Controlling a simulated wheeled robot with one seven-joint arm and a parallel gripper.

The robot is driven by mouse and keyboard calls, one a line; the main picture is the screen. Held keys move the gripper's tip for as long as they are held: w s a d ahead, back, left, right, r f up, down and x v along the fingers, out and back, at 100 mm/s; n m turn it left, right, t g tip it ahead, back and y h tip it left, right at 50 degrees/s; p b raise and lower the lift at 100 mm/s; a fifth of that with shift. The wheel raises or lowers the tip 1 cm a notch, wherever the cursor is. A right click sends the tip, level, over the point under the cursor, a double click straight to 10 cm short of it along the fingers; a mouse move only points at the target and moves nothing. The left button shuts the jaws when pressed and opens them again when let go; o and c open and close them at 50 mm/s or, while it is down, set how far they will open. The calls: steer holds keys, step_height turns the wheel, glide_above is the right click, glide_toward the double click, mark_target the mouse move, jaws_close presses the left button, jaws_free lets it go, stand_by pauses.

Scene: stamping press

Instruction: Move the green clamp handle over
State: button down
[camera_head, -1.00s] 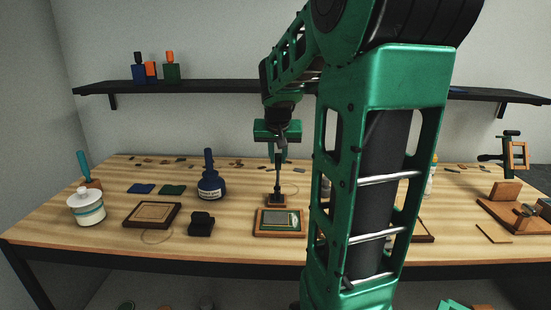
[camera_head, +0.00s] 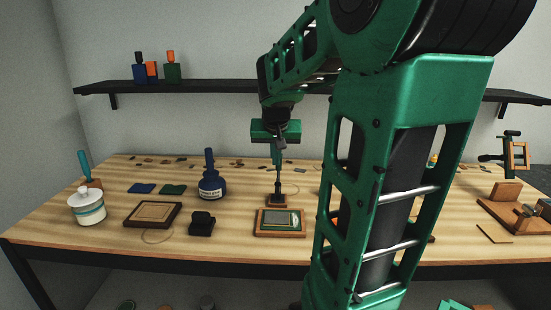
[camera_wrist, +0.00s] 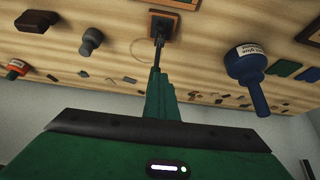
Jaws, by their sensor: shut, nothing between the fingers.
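My gripper (camera_head: 276,178) points down over the middle of the bench. In the wrist view its green fingers (camera_wrist: 159,78) are together with nothing between them. A thin dark upright stem on a small brown block (camera_head: 276,199) stands right below the fingertips; the block also shows in the wrist view (camera_wrist: 167,22). I cannot tell whether the fingers touch the stem. A teal-green handle (camera_head: 83,165) leans up from a wooden block at the far left, well away from my gripper. A dark green clamp with a wooden frame (camera_head: 513,155) is at the far right. I cannot tell which is the clamp handle meant.
A framed grey-green plate (camera_head: 281,223) lies in front of the block. A blue bottle (camera_head: 211,186), a wooden tray (camera_head: 135,215), a black piece (camera_head: 201,224) and a white lidded pot (camera_head: 87,206) stand to the left. My arm hides bench right of centre.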

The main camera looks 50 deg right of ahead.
steer(key=shift+s+d, duration=0.15)
steer(key=shift+s, duration=0.05)
steer(key=shift+s+a+r, duration=0.15)
steer(key=shift+s+a, duration=0.45)
steer(key=shift+a, duration=0.05)
steer(key=c, duration=2)
jaws_free()
steer(key=shift+c, duration=0.2)
steer(key=shift+r, duration=0.1)
steer(key=v, duration=1)
steer(key=shift+a+r, duration=0.2)
